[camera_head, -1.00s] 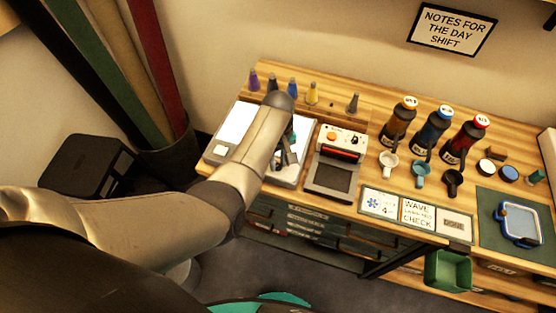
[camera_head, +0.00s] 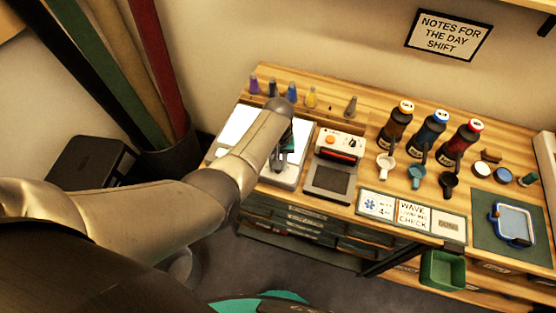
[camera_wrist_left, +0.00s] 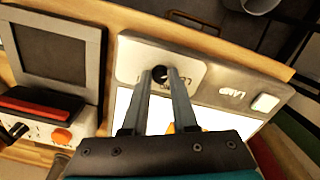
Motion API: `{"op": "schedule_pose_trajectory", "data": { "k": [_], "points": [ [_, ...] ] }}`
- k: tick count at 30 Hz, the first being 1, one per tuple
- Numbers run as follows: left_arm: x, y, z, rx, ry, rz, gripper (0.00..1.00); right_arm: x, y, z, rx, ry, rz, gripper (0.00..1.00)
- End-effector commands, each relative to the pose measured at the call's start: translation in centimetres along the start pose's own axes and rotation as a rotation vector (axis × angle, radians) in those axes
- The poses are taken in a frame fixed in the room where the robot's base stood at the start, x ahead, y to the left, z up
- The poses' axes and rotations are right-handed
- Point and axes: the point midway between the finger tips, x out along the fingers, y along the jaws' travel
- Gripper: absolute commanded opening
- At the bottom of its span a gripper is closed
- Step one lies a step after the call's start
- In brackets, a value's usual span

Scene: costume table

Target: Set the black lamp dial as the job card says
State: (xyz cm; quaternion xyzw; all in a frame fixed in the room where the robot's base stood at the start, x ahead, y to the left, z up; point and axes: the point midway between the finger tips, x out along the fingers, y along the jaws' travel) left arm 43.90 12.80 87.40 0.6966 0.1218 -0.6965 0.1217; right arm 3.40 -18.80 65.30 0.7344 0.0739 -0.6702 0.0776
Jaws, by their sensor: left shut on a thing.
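The black lamp dial (camera_wrist_left: 160,74) sits on a pale plate of the light box in the left wrist view. My left gripper (camera_wrist_left: 165,75) has its two fingers on either side of the dial and is shut on it. "LAMP" lettering reads upside down beside it. In the head view the light box (camera_head: 232,129) has a bright white panel, and my left gripper (camera_head: 277,164) is at its front right; my arm hides the dial. The job card (camera_head: 376,205) at the table's front shows a blue snowflake-like sign and what looks like a 4. My right gripper is not in view.
A white device with a red bar (camera_head: 340,146) and dark pad stands right of the light box. Beside the job card is a "WAVE ... CHECK" card (camera_head: 413,214). A white button (camera_wrist_left: 265,102) is near the dial. Bottles, cups and small coloured cones stand farther back.

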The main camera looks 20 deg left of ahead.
Motion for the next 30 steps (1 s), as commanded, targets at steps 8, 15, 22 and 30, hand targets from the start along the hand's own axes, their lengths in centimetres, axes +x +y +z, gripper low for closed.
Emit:
{"op": "schedule_pose_trajectory", "data": {
  "k": [8, 15, 22, 30],
  "points": [
    [-0.1, -0.1, 0.1, 0.265, -0.003, -0.002, 0.00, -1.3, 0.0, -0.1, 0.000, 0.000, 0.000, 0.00],
    [-0.1, -0.1, 0.0, 0.492, -0.002, -0.002, 0.00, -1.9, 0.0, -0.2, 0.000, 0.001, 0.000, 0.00],
    [0.0, -0.1, 0.0, 0.712, -0.002, -0.002, 0.00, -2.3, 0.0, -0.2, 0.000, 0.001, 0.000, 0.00],
    [0.0, -0.1, 0.0, 0.967, -0.003, -0.001, 0.00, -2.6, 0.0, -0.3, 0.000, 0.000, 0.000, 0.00]
  ]
}}
